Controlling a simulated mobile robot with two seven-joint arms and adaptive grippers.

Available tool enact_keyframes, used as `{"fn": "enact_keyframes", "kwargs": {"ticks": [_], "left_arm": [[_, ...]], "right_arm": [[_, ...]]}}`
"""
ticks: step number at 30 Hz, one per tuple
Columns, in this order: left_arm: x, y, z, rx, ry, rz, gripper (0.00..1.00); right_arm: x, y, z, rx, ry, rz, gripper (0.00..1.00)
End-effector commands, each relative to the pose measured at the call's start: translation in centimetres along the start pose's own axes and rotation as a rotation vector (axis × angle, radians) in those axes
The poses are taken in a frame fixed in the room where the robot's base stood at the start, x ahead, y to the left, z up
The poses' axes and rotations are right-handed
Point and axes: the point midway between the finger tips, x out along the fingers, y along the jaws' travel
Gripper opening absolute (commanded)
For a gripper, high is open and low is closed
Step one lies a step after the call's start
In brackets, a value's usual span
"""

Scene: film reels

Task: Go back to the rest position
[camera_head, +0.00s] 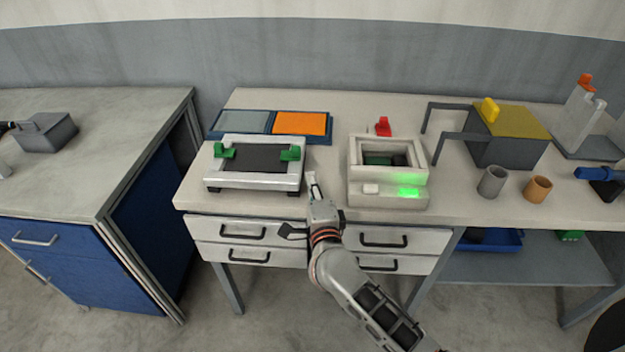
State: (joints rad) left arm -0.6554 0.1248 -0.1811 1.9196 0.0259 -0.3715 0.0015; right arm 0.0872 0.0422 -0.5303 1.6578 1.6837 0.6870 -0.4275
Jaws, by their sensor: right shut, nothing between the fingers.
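My right gripper (312,182) reaches up from the bottom right, in front of the table's front edge. It is shut and holds nothing. Its tip is near the gap between the silver frame device with green clamps (254,182) and the pale box with a green light (388,191). It seems apart from both, though its exact height above the table is unclear.
The worktable (350,103) also holds a tray with grey and orange panels (300,123), a yellow-topped box (512,121), a grey cup (492,181) and a brown cup (537,189). A blue cabinet (90,270) stands left. Floor shows below.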

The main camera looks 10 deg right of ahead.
Motion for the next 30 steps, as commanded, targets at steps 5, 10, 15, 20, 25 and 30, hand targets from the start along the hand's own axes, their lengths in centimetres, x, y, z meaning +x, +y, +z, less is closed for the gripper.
{"fn": "enact_keyframes", "kwargs": {"ticks": [5,10,15,20,25,30], "left_arm": [[0.1,0.0,-0.5,-0.002,0.008,0.000,0.00],[0.1,0.0,-0.7,-0.002,0.013,0.000,0.00],[0.1,0.0,-0.7,-0.002,0.013,0.000,0.00],[0.1,0.0,-0.8,-0.002,0.014,0.001,0.00],[0.1,0.1,-0.7,-0.002,0.012,0.001,0.00],[0.0,0.0,-0.6,0.001,0.011,0.002,0.00]], "right_arm": [[0.0,0.0,0.0,0.000,0.000,0.000,0.00],[-0.1,0.0,-0.1,-0.006,-0.001,-0.002,0.00],[-2.0,0.3,-0.6,-0.130,-0.026,-0.055,0.00],[-6.4,2.0,-0.7,-0.425,-0.117,-0.128,0.00],[-12.1,6.7,-0.3,-0.798,-0.268,-0.126,0.00],[-18.7,14.0,-1.8,-1.185,-0.453,-0.024,0.00]]}}
